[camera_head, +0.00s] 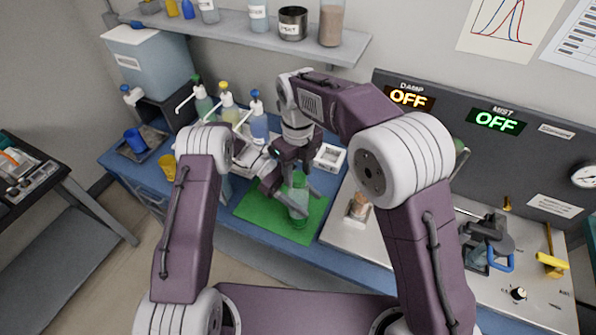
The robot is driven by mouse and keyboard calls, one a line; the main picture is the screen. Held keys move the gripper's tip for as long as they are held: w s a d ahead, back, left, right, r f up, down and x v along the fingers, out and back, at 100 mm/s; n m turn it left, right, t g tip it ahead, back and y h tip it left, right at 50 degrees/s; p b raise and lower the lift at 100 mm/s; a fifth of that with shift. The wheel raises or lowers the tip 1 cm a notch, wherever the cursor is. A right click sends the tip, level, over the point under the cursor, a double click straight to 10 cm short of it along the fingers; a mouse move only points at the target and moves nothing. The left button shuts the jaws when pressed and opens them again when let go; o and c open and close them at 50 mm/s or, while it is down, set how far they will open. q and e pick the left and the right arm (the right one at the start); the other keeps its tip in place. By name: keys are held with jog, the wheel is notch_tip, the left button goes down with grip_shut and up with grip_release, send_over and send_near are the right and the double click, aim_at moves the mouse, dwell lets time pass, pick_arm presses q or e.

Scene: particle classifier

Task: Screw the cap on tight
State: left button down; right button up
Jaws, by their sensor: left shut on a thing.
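A translucent green bottle (299,205) stands upright on the green mat (258,217). My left gripper (293,189) comes in from the left and is shut on the bottle's upper body, with its dark fingers on either side. My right gripper (293,152) points down directly above the bottle, around its top. The cap and the bottle's mouth are hidden behind the gripper parts, so I cannot tell whether the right fingers grip a cap.
Pump bottles (204,103) and a white tray (329,157) stand behind the mat. A grey instrument panel (485,150) with two OFF displays rises at right. A small brownish piece (358,206) sits on the light plate (340,228). A yellow cup (168,167) is left.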

jog(key=shift+o, duration=0.4)
jog(key=shift+r, duration=2.25)
jog(key=shift+c, duration=0.4)
